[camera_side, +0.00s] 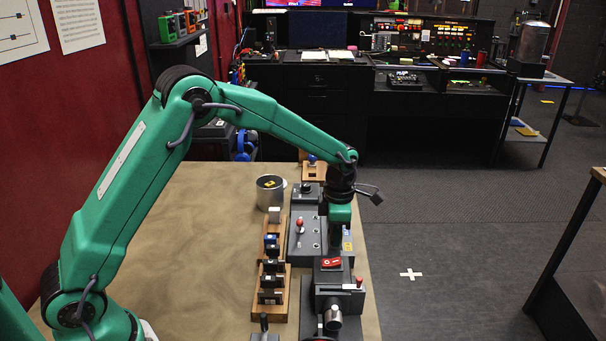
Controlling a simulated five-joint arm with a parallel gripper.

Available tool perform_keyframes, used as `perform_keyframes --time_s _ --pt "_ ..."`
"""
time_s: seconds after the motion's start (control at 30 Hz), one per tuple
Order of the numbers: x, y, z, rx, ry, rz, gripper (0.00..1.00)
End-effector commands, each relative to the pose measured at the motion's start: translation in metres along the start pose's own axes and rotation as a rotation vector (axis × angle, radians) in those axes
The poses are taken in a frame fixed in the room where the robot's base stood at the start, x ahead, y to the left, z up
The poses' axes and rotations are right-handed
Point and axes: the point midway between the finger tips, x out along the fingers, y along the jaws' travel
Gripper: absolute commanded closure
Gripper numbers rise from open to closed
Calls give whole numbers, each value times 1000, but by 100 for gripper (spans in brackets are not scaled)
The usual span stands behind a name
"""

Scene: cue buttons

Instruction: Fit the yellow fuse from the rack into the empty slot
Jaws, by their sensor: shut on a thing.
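My gripper (341,246) points down over the row of grey control boxes, near the table's right edge. A small piece with yellow on it, which I take for the yellow fuse (347,245), shows at its jaws; the jaws are shut on it, though the fingertips are hard to make out. A wooden rack (284,307) stands left of the boxes, with several dark and blue-topped blocks along it. My gripper is right of this rack and apart from it. I cannot make out the empty slot; part of the boxes is hidden behind my gripper.
A metal cup (269,196) with something yellow and black inside stands behind the rack. A grey box with a red-knobbed lever (300,226) and a box with a red rocker switch (331,263) flank my gripper. The table's left side (200,240) is bare.

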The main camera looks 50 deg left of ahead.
Motion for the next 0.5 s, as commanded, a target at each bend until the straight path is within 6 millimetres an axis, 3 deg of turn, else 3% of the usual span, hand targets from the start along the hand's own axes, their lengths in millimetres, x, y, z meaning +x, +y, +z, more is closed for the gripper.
perform_keyframes --time_s 0.5 --pt "6 0 0 0 -1 0 100"
